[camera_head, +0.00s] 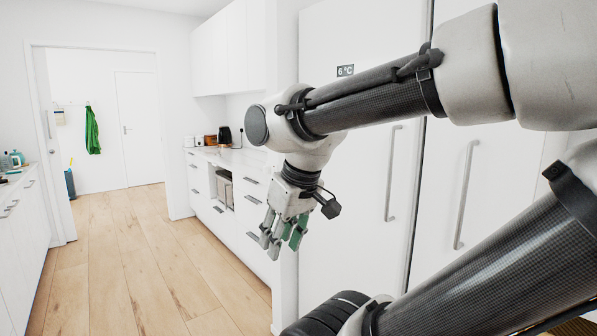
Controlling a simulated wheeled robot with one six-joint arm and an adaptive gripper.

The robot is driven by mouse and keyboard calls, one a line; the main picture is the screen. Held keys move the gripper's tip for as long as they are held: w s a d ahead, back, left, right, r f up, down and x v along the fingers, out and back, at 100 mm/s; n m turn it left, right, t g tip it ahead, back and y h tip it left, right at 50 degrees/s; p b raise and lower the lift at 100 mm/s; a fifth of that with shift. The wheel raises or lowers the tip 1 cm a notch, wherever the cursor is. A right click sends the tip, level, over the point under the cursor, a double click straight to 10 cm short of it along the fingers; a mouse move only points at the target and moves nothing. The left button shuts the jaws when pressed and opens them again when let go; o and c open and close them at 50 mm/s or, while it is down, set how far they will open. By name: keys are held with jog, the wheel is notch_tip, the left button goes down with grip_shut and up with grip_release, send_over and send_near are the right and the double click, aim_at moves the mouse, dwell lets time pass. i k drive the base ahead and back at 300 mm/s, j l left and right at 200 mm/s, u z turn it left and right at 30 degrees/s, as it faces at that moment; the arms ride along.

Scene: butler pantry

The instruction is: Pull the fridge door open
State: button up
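The tall white fridge door (345,150) stands closed in the head view, with a "6 °C" display (345,70) near its upper part. Its long vertical metal handle (391,175) is near the door's right edge. My gripper (283,238) hangs pointing down, left of the handle and apart from it in the picture. Its grey and green-tipped fingers look spread, with nothing between them. My arm crosses in front of the upper door and hides part of it.
A second tall white door with a vertical handle (465,195) stands to the right, past a dark gap. White drawers (245,212) under a counter stand left of the fridge. Another counter (18,178) is at far left. The wooden floor (140,260) between is clear.

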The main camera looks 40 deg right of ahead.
aim_at(371, 174)
jog(key=i+j+z, duration=0.15)
jog(key=i, duration=0.2)
jog(key=i+z, duration=0.15)
jog(key=i, duration=0.25)
jog(key=j+z, duration=0.15)
jog(key=z, duration=0.2)
jog(key=i+j+z, duration=0.1)
jog(key=z, duration=0.25)
jog(key=j+z, duration=0.4)
jog(key=l, duration=0.15)
